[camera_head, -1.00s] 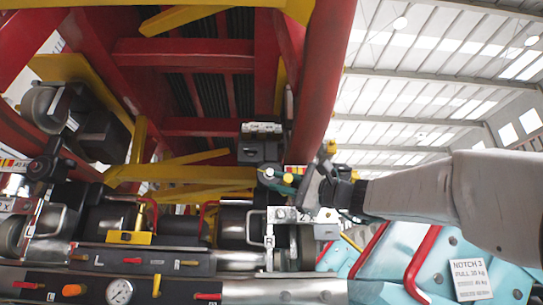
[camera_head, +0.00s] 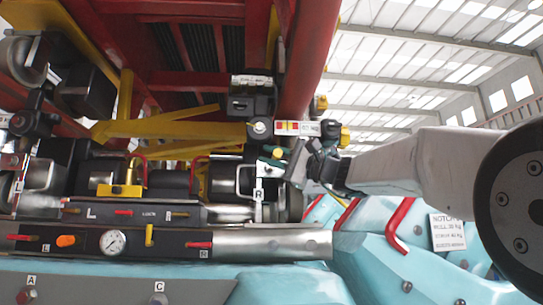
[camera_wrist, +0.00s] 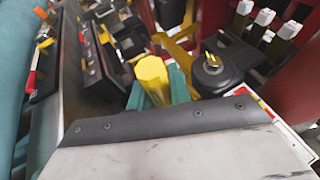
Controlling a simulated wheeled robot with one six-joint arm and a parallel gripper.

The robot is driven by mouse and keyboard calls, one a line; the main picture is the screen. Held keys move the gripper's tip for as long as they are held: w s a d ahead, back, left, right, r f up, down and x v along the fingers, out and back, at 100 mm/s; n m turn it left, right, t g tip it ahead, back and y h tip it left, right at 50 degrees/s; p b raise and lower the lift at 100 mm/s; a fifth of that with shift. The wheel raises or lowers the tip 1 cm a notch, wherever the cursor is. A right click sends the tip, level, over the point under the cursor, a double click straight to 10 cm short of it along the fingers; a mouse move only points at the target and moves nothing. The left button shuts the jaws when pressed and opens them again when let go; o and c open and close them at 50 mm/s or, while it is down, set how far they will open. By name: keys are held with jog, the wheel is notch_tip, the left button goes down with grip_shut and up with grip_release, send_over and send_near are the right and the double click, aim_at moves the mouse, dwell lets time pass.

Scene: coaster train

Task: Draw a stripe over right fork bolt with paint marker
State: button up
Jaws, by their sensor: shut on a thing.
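The right fork bolt looks like the round silver head (camera_head: 260,128) below a black block, left of a red-and-yellow marked plate. My gripper (camera_head: 288,160) is just below and to the right of it, with a small visible gap. In the wrist view, teal fingers are shut around a yellow faceted body (camera_wrist: 152,74), which appears to be the paint marker. Its writing tip is hidden there. A dark round part with a brass-coloured top (camera_wrist: 212,60) lies right of the marker; I cannot tell whether it is the bolt. No stripe can be made out.
A thick red column (camera_head: 307,60) rises just above my gripper. Teal bodywork with red handles (camera_head: 400,228) fills the lower right.

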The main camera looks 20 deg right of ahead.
jog(key=shift+w+d, duration=0.1)
jog(key=shift+w, duration=0.2)
jog(key=shift+w+d, duration=0.15)
jog(key=shift+w, duration=0.15)
jog(key=shift+w+d, duration=0.1)
jog(key=shift+w, duration=0.25)
dwell(1.2)
jog(key=shift+w+a, duration=0.1)
jog(key=shift+a, duration=0.25)
dwell(0.3)
jog(key=shift+s+a, duration=0.25)
jog(key=shift+s, duration=0.55)
jog(key=shift+s+a, duration=0.3)
jog(key=shift+s, duration=0.45)
jog(key=shift+s+a, duration=0.25)
jog(key=shift+s, duration=0.55)
